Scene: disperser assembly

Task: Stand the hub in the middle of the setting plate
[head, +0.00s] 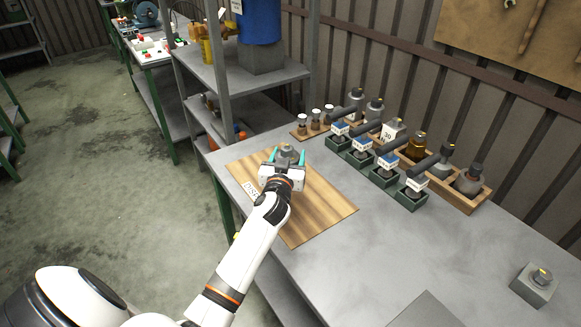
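A wooden board (315,214), which seems to be the setting plate, lies on the grey bench and has a white label with dark lettering near its left edge. A small grey round part with a brownish top, seemingly the hub (287,151), is at the board's far end. My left gripper (287,157) reaches over the board from the near side, its teal fingers on either side of this part. I cannot tell whether the fingers touch it or whether it rests on the board; my gripper hides its lower part. My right gripper is not in view.
Several dark-handled parts in green holders (383,177) stand right of the board. Behind them are bottles in a wooden rack (460,197) and small jars (315,121). A grey block (535,285) stands at the far right. The board's near half is clear.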

